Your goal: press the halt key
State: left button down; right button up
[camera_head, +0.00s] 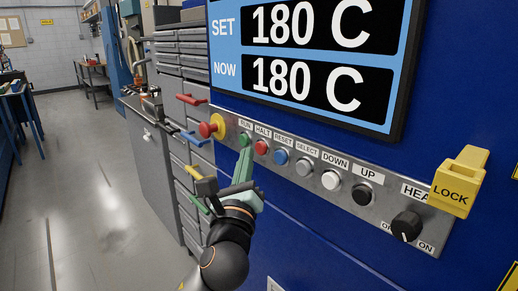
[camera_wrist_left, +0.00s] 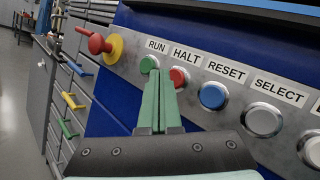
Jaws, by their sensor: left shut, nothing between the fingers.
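The halt key (camera_head: 262,147) is a round red button under a HALT label on a metal key strip (camera_head: 318,173). It also shows in the left wrist view (camera_wrist_left: 180,77), just right of my fingertips. My left gripper (camera_head: 245,158) is shut and empty, its green fingers pointing at the strip between the green RUN key (camera_head: 245,138) and the halt key. In the left wrist view the closed fingertips (camera_wrist_left: 158,75) overlap the left edge of the halt key. I cannot tell whether they touch it. My right gripper is in neither view.
Blue RESET (camera_head: 281,157), grey SELECT (camera_head: 304,167) and other keys follow to the right. A red knob on a yellow collar (camera_head: 213,126) juts out at left. A yellow LOCK piece (camera_head: 459,182) sticks out at right. A display (camera_head: 310,55) is above.

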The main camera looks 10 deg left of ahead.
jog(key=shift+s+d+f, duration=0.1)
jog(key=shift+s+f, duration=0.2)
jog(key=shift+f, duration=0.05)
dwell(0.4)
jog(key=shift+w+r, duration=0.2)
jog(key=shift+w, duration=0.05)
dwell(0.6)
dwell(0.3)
pick_arm(q)
jog(key=shift+w+d, duration=0.3)
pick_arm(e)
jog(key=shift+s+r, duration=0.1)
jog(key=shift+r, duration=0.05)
pick_arm(q)
jog(key=shift+w+d+p, duration=0.1)
jog(key=shift+w+p, duration=0.05)
jog(key=shift+p, duration=0.2)
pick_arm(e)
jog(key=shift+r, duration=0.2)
pick_arm(q)
jog(key=shift+w+d, duration=0.15)
jog(key=shift+w, duration=0.05)
jog(key=shift+s, duration=0.1)
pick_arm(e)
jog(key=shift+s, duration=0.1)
pick_arm(q)
jog(key=shift+s+a+p, duration=0.55)
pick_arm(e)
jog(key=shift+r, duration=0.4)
